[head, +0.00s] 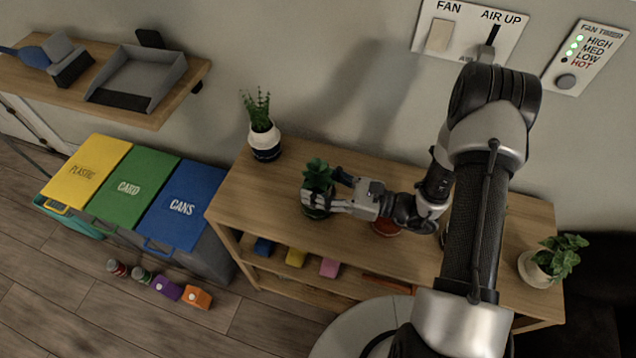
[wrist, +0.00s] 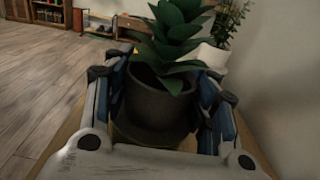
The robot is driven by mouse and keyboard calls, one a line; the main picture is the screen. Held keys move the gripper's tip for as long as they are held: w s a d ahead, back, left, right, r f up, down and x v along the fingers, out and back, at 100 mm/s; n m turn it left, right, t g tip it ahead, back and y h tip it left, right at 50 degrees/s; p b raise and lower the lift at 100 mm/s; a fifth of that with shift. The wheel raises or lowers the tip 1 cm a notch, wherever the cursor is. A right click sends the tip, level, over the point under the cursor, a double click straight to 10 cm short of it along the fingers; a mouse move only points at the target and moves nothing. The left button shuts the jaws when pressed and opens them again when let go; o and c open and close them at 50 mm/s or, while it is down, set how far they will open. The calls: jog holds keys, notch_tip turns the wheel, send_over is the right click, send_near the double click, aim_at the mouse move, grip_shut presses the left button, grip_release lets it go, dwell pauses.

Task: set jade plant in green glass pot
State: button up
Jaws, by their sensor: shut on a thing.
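The jade plant (head: 318,172) has thick dark green leaves and stands upright in a dark grey pot, which shows clearly in the wrist view (wrist: 155,105). My gripper (head: 322,194) is shut on this pot, with a finger on each side of it. A dark greenish rounded form, likely the green glass pot (head: 316,213), shows just below my fingers on the wooden shelf top. A thin greenish edge also shows beneath the dark pot in the wrist view. My fingers hide most of it, so I cannot tell how deep the plant sits or whether it touches bottom.
A spiky plant in a white-and-dark pot (head: 264,140) stands at the shelf's back left. A red-orange dish (head: 388,228) sits under my wrist. A leafy plant in a white pot (head: 552,262) is at the right end. The wall runs close behind; the front-left shelf top is clear.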

aim_at(318, 166)
jog(key=shift+s+f+b, duration=0.25)
jog(key=shift+f+b, duration=0.25)
jog(key=shift+f, duration=0.15)
jog(key=o, duration=0.9)
jog(key=shift+f, duration=0.1)
notch_tip(318, 166, up, 11)
jog(key=shift+w+r, duration=0.1)
jog(key=shift+w, duration=0.05)
dwell(0.4)
